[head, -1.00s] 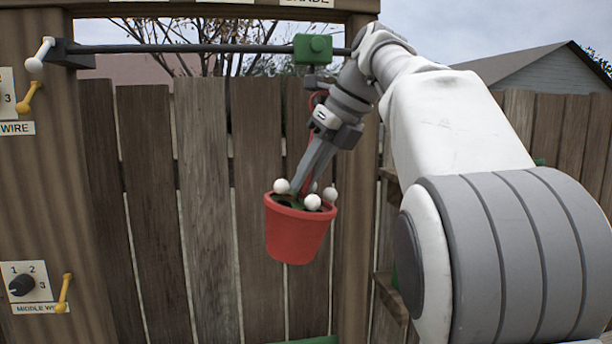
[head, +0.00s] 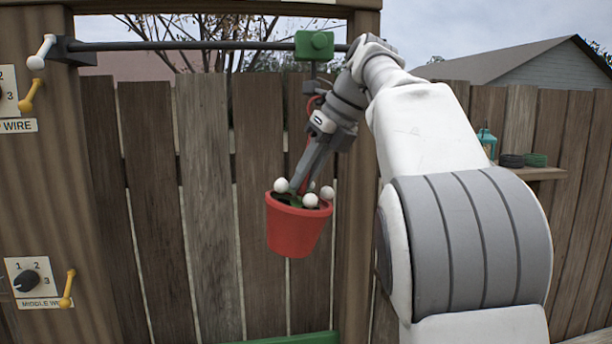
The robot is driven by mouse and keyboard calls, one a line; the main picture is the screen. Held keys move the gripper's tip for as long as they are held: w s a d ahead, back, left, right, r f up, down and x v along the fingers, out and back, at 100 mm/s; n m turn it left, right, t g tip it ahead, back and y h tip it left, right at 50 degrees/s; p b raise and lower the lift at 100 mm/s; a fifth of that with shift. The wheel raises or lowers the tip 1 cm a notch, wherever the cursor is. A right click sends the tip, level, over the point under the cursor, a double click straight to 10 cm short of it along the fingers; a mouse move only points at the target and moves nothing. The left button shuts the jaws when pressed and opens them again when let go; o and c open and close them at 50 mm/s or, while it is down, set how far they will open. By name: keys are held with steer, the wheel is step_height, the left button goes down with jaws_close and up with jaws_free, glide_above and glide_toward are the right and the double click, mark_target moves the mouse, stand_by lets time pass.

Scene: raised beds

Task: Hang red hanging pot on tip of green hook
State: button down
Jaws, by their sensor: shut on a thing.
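The red hanging pot (head: 296,232) hangs in the air in front of the fence, tilted a little, with several white balls and some green at its rim. My gripper (head: 297,188) reaches down into the pot's top and is shut; what part it grips is hidden by the fingers and the balls. A red strip shows behind my wrist. A green block (head: 314,45) sits on the dark horizontal bar (head: 190,46), above my wrist. A thin dark stem goes down from the block behind my arm. I cannot make out a hook tip.
A wooden post (head: 45,190) at left carries dials, yellow levers and a white-knobbed lever (head: 42,50). A plank fence (head: 205,200) stands behind. A shelf (head: 538,173) with a teal lantern (head: 486,141) and coils is at right. A green edge (head: 300,338) shows below the pot.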

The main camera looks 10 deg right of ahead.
steer(key=shift+a, duration=0.1)
steer(key=c, duration=0.7)
jaws_free()
steer(key=shift+v, duration=3.7)
steer(key=s+d+f+n+t+b, duration=0.1)
steer(key=s+d+f+n+b, duration=0.15)
steer(key=s+f+n, duration=0.45)
steer(key=shift+s+a+f+n+t+h+b, duration=0.15)
steer(key=shift+s+a+f+n+h+b, duration=0.5)
steer(key=shift+s+f+n, duration=3.6)
steer(key=shift+s+a+f+n+t+h+b, duration=0.15)
steer(key=shift+s+f+n+h+b, duration=0.85)
steer(key=shift+s+f+n, duration=3.25)
steer(key=shift+s+a+f+n+t+h+b, duration=0.1)
steer(key=shift+s+a+f+n+h+b, duration=0.6)
steer(key=shift+f+n, duration=4)
